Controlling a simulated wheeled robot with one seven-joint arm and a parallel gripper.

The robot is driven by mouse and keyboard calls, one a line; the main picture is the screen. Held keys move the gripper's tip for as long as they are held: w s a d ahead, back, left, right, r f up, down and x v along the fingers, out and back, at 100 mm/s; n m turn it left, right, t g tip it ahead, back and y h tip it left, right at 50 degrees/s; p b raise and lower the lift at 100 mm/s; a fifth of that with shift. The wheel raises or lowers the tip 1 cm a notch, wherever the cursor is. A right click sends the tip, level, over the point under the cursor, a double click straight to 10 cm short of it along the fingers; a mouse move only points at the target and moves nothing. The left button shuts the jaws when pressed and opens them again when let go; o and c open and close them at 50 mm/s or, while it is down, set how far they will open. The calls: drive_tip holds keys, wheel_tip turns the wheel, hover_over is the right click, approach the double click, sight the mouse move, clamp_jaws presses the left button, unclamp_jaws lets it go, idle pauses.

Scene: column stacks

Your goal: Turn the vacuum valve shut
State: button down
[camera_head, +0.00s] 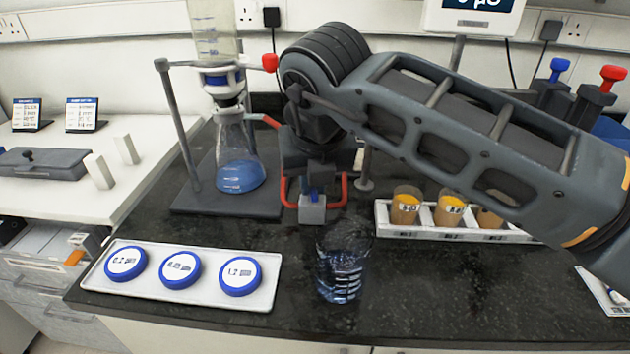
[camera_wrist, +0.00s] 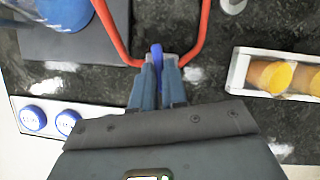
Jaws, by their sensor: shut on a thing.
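The vacuum valve is a small grey block (camera_head: 312,212) on the dark bench, with red tubing (camera_head: 342,188) on either side. Its blue handle (camera_wrist: 156,50) shows between my fingertips in the wrist view, roughly in line with the fingers. My gripper (camera_wrist: 158,75) points down over the valve and is shut on the blue handle. In the head view my gripper (camera_head: 314,185) stands right above the block and hides most of the handle. The red tubing (camera_wrist: 118,35) forms a U around the valve in the wrist view.
A filter flask (camera_head: 238,165) with blue liquid stands behind left, beside a clamp stand (camera_head: 180,130). A glass beaker (camera_head: 342,265) stands in front of the valve. A white tray of blue-rimmed discs (camera_head: 270,290) lies front left; a rack of orange-filled jars (camera_head: 385,225) lies right.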

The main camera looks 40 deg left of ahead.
drive_tip(key=shift+a+m+t+h+b, duration=0.1)
drive_tip(key=shift+m+t+h+b, duration=0.25)
drive_tip(key=shift+m, duration=0.95)
drive_tip(key=c, duration=1.2)
unclamp_jaws()
drive_tip(key=shift+o, duration=0.2)
drive_tip(key=shift+s+r, duration=0.1)
drive_tip(key=v, duration=0.7)
drive_tip(key=shift+r+b, duration=0.3)
drive_tip(key=shift+b, duration=0.1)
drive_tip(key=shift+s, duration=0.1)
